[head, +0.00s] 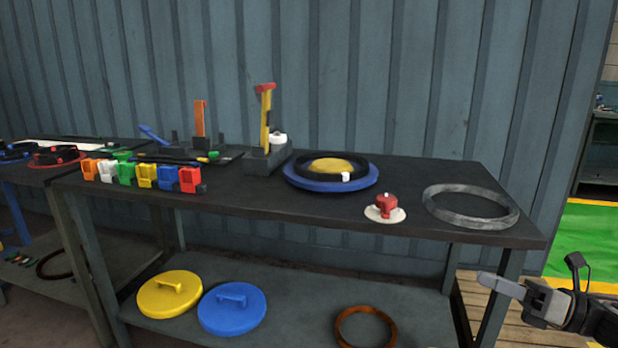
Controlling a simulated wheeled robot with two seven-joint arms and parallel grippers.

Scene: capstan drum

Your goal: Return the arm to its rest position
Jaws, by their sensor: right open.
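My right gripper (528,284) is at the lower right of the head view, beyond the right end of the workbench. It is open, with nothing seen between its fingers. The capstan drum (292,182), which seems to be the blue round base with a black ring and yellow centre, sits on the bench top (250,205), well to the left of the gripper. A small white piece (346,177) is on its front right rim. My left gripper is not in view.
A grey ring (432,208) and a red knob on a white disc (386,203) lie on the bench's right part. A lever stand (266,160) and several coloured clips are left. The lower shelf holds yellow (158,303) and blue (222,319) lids and a brown ring (340,327).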

